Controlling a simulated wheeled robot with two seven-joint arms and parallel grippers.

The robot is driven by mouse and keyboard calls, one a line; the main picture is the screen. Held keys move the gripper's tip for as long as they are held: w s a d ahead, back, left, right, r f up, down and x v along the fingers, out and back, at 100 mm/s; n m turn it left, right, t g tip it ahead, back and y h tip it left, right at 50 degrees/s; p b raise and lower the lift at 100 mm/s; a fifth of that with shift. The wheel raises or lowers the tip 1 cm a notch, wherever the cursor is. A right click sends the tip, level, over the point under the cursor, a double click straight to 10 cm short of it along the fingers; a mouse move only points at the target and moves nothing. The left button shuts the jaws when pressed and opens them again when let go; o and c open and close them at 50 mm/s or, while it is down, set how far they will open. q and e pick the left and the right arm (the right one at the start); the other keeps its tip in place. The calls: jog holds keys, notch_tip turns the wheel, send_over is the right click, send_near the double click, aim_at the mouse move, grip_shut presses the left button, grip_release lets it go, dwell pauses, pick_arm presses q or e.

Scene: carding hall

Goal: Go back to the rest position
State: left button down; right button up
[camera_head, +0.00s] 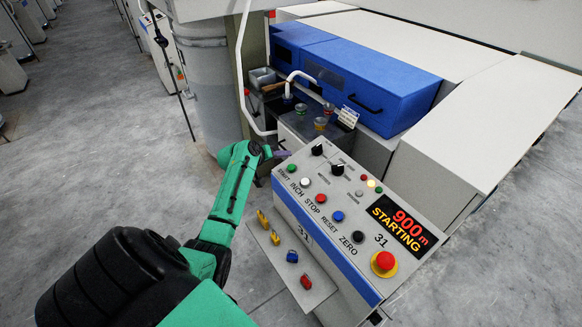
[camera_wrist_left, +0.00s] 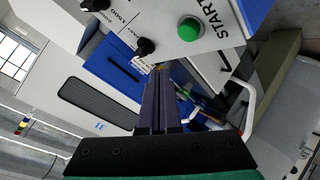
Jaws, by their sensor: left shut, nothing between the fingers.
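My left arm, green and black, reaches up from the lower left in the head view. My left gripper (camera_head: 280,154) is beyond the far left corner of the control panel (camera_head: 345,205), near the green START button (camera_head: 292,168). A small gap seems to show between them. In the left wrist view the dark fingers of the gripper (camera_wrist_left: 157,95) lie together with nothing between them. The green START button (camera_wrist_left: 188,29) is above them, apart from the fingertips. My right gripper is in neither view.
The panel display (camera_head: 403,226) reads 900 m STARTING. A red mushroom button (camera_head: 384,262) is at its near end. Padlocks, including a blue one (camera_head: 292,256), sit on a side ledge. A blue-covered machine (camera_head: 355,72) stands behind. The floor at left is open.

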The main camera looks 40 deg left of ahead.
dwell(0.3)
pick_arm(q)
jog(key=s+d+f+m+g, duration=0.3)
jog(key=s+d+m, duration=0.1)
jog(key=s+d, duration=0.25)
jog(key=s+d+f+m+g, duration=0.3)
jog(key=s+d, duration=0.3)
jog(key=d, duration=0.1)
jog(key=s+d+r+m+g+y, duration=0.1)
jog(key=s+d+r+m, duration=0.1)
jog(key=s+d, duration=0.35)
jog(key=s+d+r+m+g, duration=0.1)
jog(key=s+d, duration=0.1)
jog(key=s, duration=0.6)
notch_tip(320, 180, down, 25)
jog(key=s+g+b, duration=0.2)
jog(key=b, duration=0.1)
jog(key=s+a+f+g+b, duration=0.1)
jog(key=s+a+f+b, duration=0.2)
jog(key=s+f, duration=1.4)
jog(key=shift+f+m, duration=0.3)
jog(key=shift+f, duration=0.5)
